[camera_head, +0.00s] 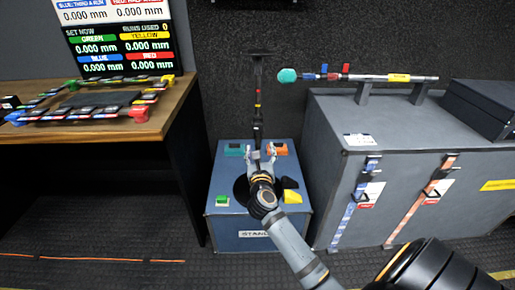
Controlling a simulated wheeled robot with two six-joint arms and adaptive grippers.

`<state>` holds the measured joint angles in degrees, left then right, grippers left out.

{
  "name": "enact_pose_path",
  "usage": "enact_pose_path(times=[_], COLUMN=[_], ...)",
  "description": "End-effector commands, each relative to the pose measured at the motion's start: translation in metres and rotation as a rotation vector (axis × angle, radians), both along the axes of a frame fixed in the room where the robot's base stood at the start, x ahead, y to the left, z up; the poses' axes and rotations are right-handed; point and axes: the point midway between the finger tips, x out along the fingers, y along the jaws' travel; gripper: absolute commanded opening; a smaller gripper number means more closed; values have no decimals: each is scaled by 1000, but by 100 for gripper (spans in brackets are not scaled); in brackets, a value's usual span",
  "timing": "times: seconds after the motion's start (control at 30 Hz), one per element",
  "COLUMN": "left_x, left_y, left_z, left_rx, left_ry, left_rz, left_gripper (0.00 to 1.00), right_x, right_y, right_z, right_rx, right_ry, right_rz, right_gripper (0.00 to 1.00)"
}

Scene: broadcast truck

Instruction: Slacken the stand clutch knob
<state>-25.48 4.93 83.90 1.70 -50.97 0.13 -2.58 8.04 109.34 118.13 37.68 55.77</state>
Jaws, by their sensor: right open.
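A black stand (258,80) rises upright from a blue-grey box (225,228) whose front label begins "STAND". The pole carries small red and yellow bands, with a short crosspiece at its top. My right gripper (262,156) is open and points away from me, with its fingers at the lower part of the pole. I cannot tell whether they touch it. I cannot make out the clutch knob; my gripper and wrist cover part of the lower pole and its dark round base (241,190). My left gripper is not in view.
On the box sit a teal block (234,149), an orange block (278,149), a green block (222,201) and a yellow wedge (291,184). A wooden desk (150,122) stands left.

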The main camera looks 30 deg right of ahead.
Motion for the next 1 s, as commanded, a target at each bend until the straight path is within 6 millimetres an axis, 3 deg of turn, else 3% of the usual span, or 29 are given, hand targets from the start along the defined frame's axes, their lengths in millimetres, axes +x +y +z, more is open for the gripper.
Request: enact_pose_path(times=[0.03, 0.13, 0.37, 0.8, 1.0], left_x=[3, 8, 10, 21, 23], left_y=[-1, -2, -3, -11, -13], left_z=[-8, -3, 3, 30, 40], left_rx=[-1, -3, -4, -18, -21], left_ry=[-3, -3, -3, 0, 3], left_rz=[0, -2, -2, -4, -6], left_gripper=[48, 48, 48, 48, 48], right_x=[-1, -3, 1, 71, 85], right_y=[2, 5, 4, -39, -48], right_z=[3, 16, 22, 21, 21], right_rx=[98, 238, 281, 277, 277], right_ry=[-58, -125, -142, -143, -141], right_rz=[3, 14, 19, 19, 19], right_gripper=[62, 62, 62, 62, 62])
